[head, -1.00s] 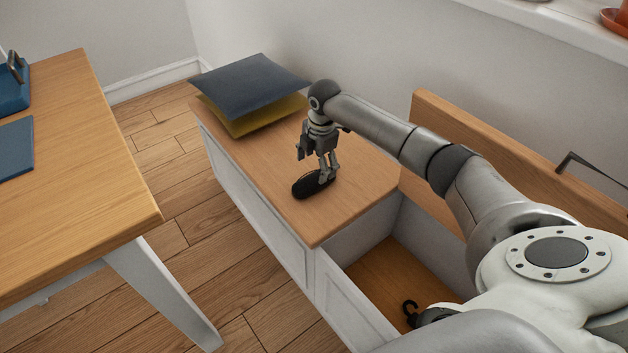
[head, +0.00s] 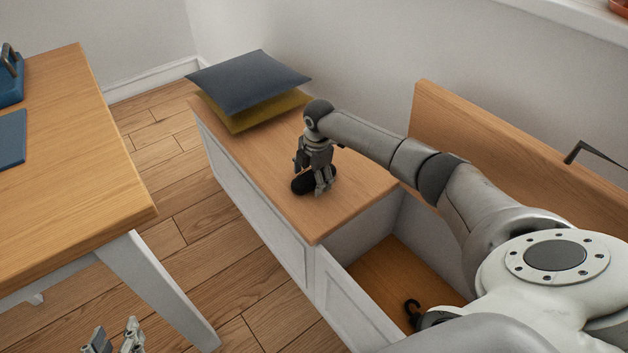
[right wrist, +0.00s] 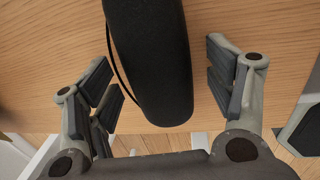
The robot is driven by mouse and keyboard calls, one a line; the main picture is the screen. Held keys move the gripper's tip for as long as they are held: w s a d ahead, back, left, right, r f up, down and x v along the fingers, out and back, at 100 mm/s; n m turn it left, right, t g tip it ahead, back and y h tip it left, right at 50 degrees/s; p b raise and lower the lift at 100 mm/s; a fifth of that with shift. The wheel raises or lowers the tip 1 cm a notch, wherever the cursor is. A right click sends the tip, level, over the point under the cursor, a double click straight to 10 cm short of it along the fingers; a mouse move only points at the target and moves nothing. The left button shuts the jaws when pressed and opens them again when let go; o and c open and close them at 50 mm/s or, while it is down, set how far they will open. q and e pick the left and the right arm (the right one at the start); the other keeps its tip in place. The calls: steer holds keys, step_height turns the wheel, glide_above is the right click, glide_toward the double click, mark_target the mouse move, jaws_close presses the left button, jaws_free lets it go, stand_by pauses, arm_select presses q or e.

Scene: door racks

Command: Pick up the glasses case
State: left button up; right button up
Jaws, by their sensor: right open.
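The glasses case (head: 303,185) is a black, rounded, elongated case lying on the wooden top of the white bench. My right gripper (head: 315,188) is lowered over it from above and partly hides it in the head view. In the right wrist view, the case (right wrist: 150,60) lies between the open fingers of the right gripper (right wrist: 163,85), with a visible gap on each side. A thin dark line or cord runs along its left edge. My left gripper (head: 115,342) shows only partly at the bottom edge of the head view, its fingers apart.
Blue and yellow cushions (head: 248,80) are stacked at the bench's far end. Nearer, the bench has an open compartment (head: 385,277) with a black hook-shaped thing (head: 411,308) inside. A wooden table (head: 75,170) stands at left, across a strip of floor.

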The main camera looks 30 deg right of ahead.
steer(key=shift+f, duration=0.15)
steer(key=c, duration=1.1)
